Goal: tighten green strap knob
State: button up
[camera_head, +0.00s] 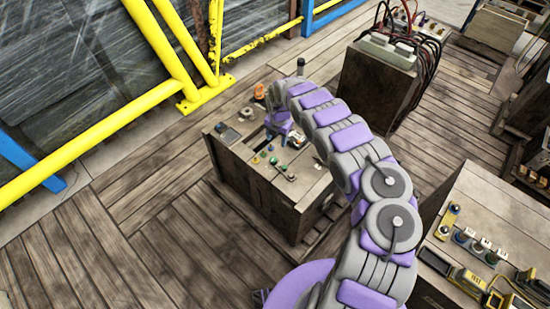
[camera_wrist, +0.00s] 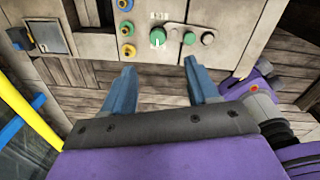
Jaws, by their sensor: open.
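My gripper (camera_wrist: 160,66) is open and empty, its two blue-grey fingers spread apart. Beyond the fingertips, the wrist view shows a light panel with a round green knob (camera_wrist: 158,37) bearing a white mark, with a small scale above it. To its right, a second green knob (camera_wrist: 190,38) sits on a grey strap-like plate (camera_wrist: 174,29). Both knobs appear apart from the fingers. In the head view, my gripper (camera_head: 278,130) hangs over the wooden cabinet (camera_head: 235,147), whose top carries small green knobs (camera_head: 273,160). Which knob is the strap knob I cannot tell for sure.
A column of coloured buttons (camera_wrist: 127,28) lies left of the knobs. A square plate (camera_wrist: 44,38) is further left. A yellow railing (camera_head: 85,140) stands at the left. A cabinet with cables (camera_head: 378,75) and a bench (camera_head: 490,215) stand to the right. Wooden floor at left is clear.

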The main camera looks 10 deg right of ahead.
aim_at(273, 159)
jog(key=f+b, duration=0.1)
jog(key=f, duration=0.3)
jog(key=f+b, duration=0.1)
jog(key=f, duration=0.4)
jog(key=a+f+b, duration=0.1)
jog(key=f, duration=0.4)
jog(key=shift+w, duration=0.25)
jog(key=shift+a, duration=0.1)
jog(key=shift+a, duration=0.1)
jog(key=shift+c, duration=0.8)
jog(key=c, duration=0.9)
